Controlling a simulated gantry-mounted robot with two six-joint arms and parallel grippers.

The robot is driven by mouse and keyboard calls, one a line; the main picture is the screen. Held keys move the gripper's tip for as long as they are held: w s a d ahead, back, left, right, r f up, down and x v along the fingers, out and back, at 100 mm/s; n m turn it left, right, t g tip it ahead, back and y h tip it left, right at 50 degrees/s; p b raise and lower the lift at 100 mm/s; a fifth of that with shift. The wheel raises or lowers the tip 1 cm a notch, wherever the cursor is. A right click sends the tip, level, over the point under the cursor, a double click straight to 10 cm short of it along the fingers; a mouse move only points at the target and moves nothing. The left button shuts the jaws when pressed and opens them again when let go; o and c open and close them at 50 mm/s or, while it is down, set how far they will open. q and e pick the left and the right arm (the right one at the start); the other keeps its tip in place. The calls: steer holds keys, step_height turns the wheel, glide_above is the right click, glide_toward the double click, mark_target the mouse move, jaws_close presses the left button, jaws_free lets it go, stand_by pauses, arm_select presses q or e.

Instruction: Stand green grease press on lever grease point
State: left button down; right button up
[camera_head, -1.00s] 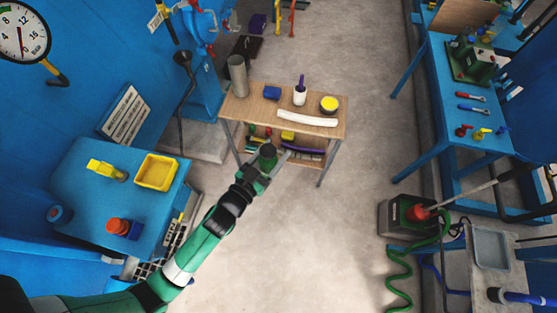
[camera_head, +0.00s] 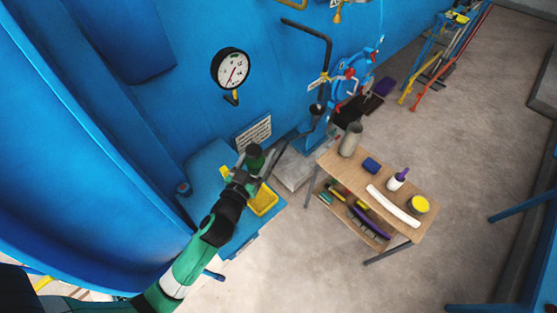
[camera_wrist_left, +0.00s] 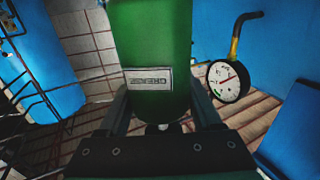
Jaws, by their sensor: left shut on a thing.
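The green grease press (camera_head: 255,155) is held in my left gripper (camera_head: 243,176). In the left wrist view the press (camera_wrist_left: 152,40) is a green cylinder with a small metal label, and the two dark fingers (camera_wrist_left: 164,112) close on its lower part from both sides. In the head view it appears in front of the blue bench, overlapping the yellow tray; its height above the bench is hard to judge. I cannot make out the lever grease point for sure. My right gripper is not in view.
A blue bench (camera_head: 205,165) bears a yellow tray (camera_head: 265,201). A round gauge (camera_head: 230,68) hangs on the blue wall; it also shows in the wrist view (camera_wrist_left: 228,81). A wooden table (camera_head: 345,178) with jars stands right. Open floor lies in front.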

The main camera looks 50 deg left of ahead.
arm_select(q)
steer(key=s+a+r+n+g+y+p, duration=0.2)
steer(key=s+a+y, duration=0.1)
steer(key=s+a, duration=0.2)
steer(key=shift+s+a+r, duration=0.35)
steer(key=shift+s+a, duration=0.05)
steer(key=shift+a, duration=0.75)
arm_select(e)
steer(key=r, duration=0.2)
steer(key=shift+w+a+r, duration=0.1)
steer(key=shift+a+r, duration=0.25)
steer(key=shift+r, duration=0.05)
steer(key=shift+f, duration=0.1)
arm_select(q)
step_height(320, 180, down, 6)
steer(key=b, duration=0.6)
steer(key=shift+d+r+b, duration=0.1)
steer(key=shift+b, duration=0.3)
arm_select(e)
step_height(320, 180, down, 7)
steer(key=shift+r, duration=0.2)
arm_select(q)
steer(key=shift+b, duration=0.4)
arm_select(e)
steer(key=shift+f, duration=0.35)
